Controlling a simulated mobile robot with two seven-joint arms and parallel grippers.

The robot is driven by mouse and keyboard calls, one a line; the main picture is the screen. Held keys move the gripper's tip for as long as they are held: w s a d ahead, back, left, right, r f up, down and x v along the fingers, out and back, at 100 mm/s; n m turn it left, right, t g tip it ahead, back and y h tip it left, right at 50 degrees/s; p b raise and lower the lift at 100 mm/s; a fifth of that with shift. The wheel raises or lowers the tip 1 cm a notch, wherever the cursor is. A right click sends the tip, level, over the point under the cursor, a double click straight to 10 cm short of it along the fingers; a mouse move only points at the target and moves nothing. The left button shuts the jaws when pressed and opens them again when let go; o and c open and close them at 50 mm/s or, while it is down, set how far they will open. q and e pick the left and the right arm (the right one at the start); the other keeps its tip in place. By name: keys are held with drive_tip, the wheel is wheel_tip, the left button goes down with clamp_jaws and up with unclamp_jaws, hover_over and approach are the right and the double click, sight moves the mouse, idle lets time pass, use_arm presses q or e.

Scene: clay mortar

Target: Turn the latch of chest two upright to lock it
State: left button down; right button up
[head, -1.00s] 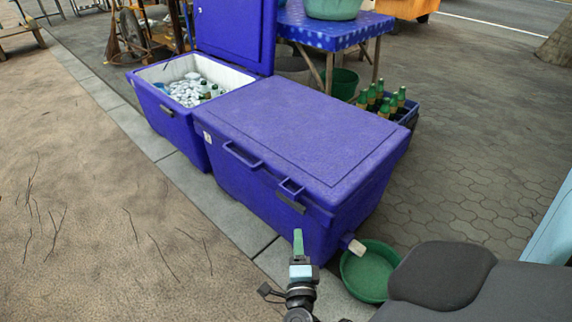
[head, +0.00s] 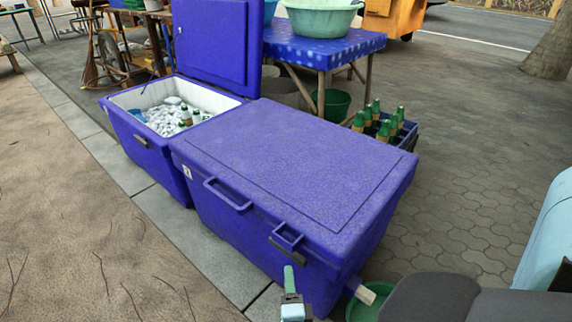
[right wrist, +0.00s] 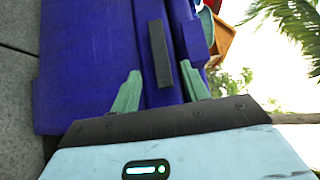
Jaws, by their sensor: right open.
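The closed purple-blue chest (head: 290,160) stands in front of me; neither chest shows a readable number. Near the right end of its front face is a square blue latch loop (head: 287,237) with a dark bar (head: 286,251) just below it. My right gripper (head: 289,272) is just below and in front of that bar in the head view. In the right wrist view, its two green fingers stand apart, with the dark bar (right wrist: 159,50) ahead and in line with the gap between them. Whether the fingers touch anything I cannot tell. My left gripper is not in view.
An open chest (head: 150,150) with ice and bottles stands beyond, its lid raised. A green basin (head: 362,308) sits on the ground beside the closed chest, under a pale spout (head: 365,294). A bottle crate (head: 405,138) and blue table (head: 330,45) stand behind.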

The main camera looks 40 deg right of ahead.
sight(287, 254)
drive_tip(key=b+x, duration=0.1)
drive_tip(key=x, duration=0.5)
drive_tip(key=shift+w+d, duration=0.25)
drive_tip(key=shift+w, duration=0.05)
drive_tip(key=shift+w+d, duration=0.35)
